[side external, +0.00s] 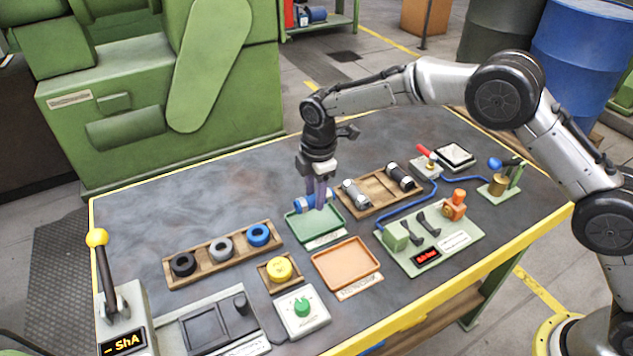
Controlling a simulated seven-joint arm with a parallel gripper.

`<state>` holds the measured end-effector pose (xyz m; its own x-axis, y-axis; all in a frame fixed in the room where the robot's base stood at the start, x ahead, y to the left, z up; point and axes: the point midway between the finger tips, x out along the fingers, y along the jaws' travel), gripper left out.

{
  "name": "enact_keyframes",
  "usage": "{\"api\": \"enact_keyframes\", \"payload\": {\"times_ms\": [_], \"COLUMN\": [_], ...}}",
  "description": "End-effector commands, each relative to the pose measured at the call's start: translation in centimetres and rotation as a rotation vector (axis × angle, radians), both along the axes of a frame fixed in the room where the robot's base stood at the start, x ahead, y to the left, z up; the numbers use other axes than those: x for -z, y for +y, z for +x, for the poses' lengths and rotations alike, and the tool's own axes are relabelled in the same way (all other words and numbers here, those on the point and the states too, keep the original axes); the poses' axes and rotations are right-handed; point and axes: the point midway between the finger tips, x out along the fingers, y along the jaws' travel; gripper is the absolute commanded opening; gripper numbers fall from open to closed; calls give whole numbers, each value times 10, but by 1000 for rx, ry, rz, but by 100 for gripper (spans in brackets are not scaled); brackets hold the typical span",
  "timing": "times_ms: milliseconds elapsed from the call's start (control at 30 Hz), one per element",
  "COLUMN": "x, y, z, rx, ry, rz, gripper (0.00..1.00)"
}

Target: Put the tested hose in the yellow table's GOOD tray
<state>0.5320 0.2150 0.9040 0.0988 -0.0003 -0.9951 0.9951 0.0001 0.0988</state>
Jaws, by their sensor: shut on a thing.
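My gripper (320,196) points down over the table and is shut on a short blue hose (302,204) with pale ends. The hose lies roughly level across the fingers, whose tips hide its middle. It is over the back part of the green tray (325,234); whether it touches the tray I cannot tell. The green tray looks otherwise empty. Its front label is too small to read. The yellow-edged table (150,215) carries all this.
An empty orange tray (346,266) is in front. A wooden rack (372,191) with a grey and a black hose is close on the right. A test fixture (440,240) stands further right. A ring rack (222,258) and yellow puck (279,267) are left. The back left tabletop is clear.

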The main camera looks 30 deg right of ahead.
Motion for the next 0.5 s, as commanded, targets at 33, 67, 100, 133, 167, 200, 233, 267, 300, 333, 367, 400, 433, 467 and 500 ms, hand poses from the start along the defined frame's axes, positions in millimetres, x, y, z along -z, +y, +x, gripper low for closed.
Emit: {"api": "enact_keyframes", "payload": {"times_ms": [33,67,100,133,167,200,233,267,300,333,367,400,433,467,500], "x": [6,10,14,17,20,24,27,30,34,36,39,41,43,45,46], "y": [0,0,-1,0,0,0,0,-1,0,0,0,0,0,0,0], "z": [0,0,-1,0,0,0,0,0,0,0,0,0,0,0,0], "rx": [0,0,0,0,0,0,0,0,0,0,0,0,0,0,0], "ry": [1,1,2,1,0,0,1,1,0,0,0,0,0,-1,-1], "rz": [-1,-1,-1,-1,0,0,-1,-1,0,0,0,0,0,0,0], "gripper": [3,3,3,3,3,3,3,3,3,3,3,3,3,3,3]}}
